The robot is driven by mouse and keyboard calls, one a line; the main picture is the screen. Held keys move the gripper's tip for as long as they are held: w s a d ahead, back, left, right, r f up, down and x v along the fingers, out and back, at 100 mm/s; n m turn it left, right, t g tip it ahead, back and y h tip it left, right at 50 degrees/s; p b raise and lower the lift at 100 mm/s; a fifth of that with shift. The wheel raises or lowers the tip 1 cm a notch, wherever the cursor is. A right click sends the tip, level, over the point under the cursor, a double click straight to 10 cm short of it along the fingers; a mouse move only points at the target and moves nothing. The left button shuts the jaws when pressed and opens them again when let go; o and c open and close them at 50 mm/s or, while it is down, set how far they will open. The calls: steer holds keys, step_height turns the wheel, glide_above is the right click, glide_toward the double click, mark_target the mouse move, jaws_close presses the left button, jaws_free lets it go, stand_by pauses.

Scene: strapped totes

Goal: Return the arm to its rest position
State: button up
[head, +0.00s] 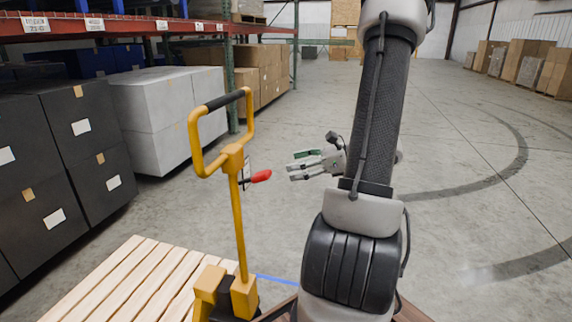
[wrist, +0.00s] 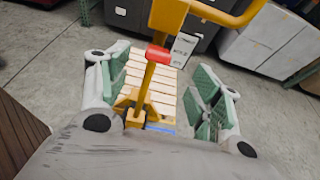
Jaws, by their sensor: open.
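My arm rises on the right of the head view. My gripper (head: 306,167) points left toward a yellow pallet jack (head: 238,200), with a visible gap to its red lever (head: 261,176). In the wrist view my gripper (wrist: 160,95) has its two green-padded fingers spread wide with nothing held between them. The pallet jack's yellow post (wrist: 149,85) and red lever (wrist: 157,53) show beyond, between the fingers. The rest position itself is not marked in either view.
A wooden pallet (head: 130,285) lies at the lower left by the jack. Dark boxes (head: 70,150) and white boxes (head: 165,110) stand under a rack (head: 140,25) on the left. Concrete floor (head: 470,170) on the right is clear, with cartons (head: 530,62) far back.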

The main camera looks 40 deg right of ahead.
steer(key=s+a+f+n+g+h, duration=0.1)
steer(key=s+a+n+g, duration=0.1)
steer(key=s+n+g, duration=0.4)
steer(key=s+a+f+n+g+h, duration=0.1)
steer(key=s+a+n+g, duration=0.15)
steer(key=s+n, duration=0.6)
steer(key=a+r+n+t+h, duration=0.1)
steer(key=a+r+n+h, duration=0.5)
steer(key=r+n, duration=0.7)
steer(key=shift+s+a+r+n+t+h, duration=0.25)
steer(key=shift+s+a+n+t+h, duration=0.15)
steer(key=shift+a, duration=0.25)
